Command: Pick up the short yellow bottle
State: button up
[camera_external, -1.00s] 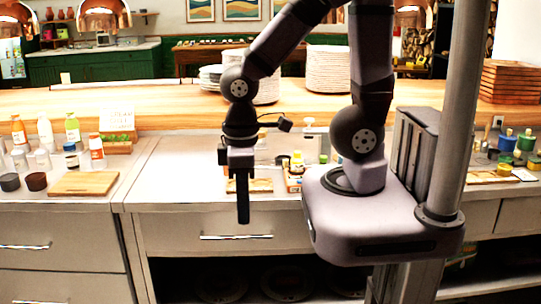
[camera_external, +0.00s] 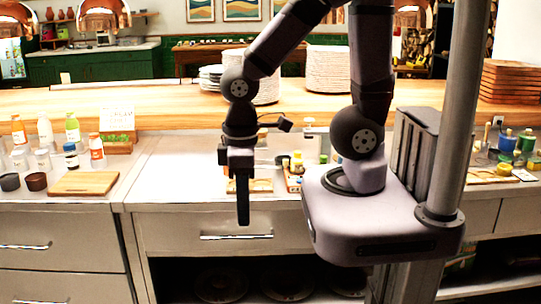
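A small yellow bottle (camera_external: 297,158) stands among small items on the counter, just right of my gripper in the picture. It is small in this view, and I cannot tell for sure that it is the short yellow bottle. Other yellow items (camera_external: 505,168) stand at the far right, beyond my base. My gripper (camera_external: 243,218) points straight down at the counter's front edge, left of the yellow bottle and apart from it. Its fingers overlap in this view, so the gap between them is hidden. I see nothing held in it.
A wooden board (camera_external: 84,183) lies at the left, with several bottles and dark cups (camera_external: 36,181) behind and beside it. Stacks of white plates (camera_external: 328,70) stand on the wooden ledge behind. The counter left of my gripper (camera_external: 170,175) is clear.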

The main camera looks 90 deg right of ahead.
jog(key=o, duration=0.9)
jog(key=shift+d, duration=0.1)
jog(key=m+h+b, duration=0.4)
jog(key=m+b, duration=0.1)
jog(key=m, duration=1.4)
send_over(298, 158)
jog(key=a, duration=0.2)
jog(key=shift+f, duration=1.1)
jog(key=shift+d+f, duration=0.1)
jog(key=shift+f, duration=0.2)
